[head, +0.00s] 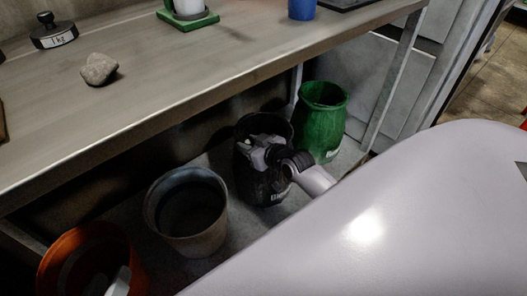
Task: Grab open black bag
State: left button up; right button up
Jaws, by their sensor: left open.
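The open black bag (262,189) stands upright under the bench, its dark mouth facing up. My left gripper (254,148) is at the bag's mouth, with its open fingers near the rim. Its wrist comes in from the lower right and hides part of the bag's right side. I cannot tell whether the fingers touch the rim. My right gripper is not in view.
A green bag (322,118) stands close behind the black one. A grey bucket (188,237) and an orange bucket (75,256) stand to the left. The bench top (185,80) overhangs them, with a leg at right.

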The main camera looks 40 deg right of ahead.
jog(key=shift+x, duration=0.85)
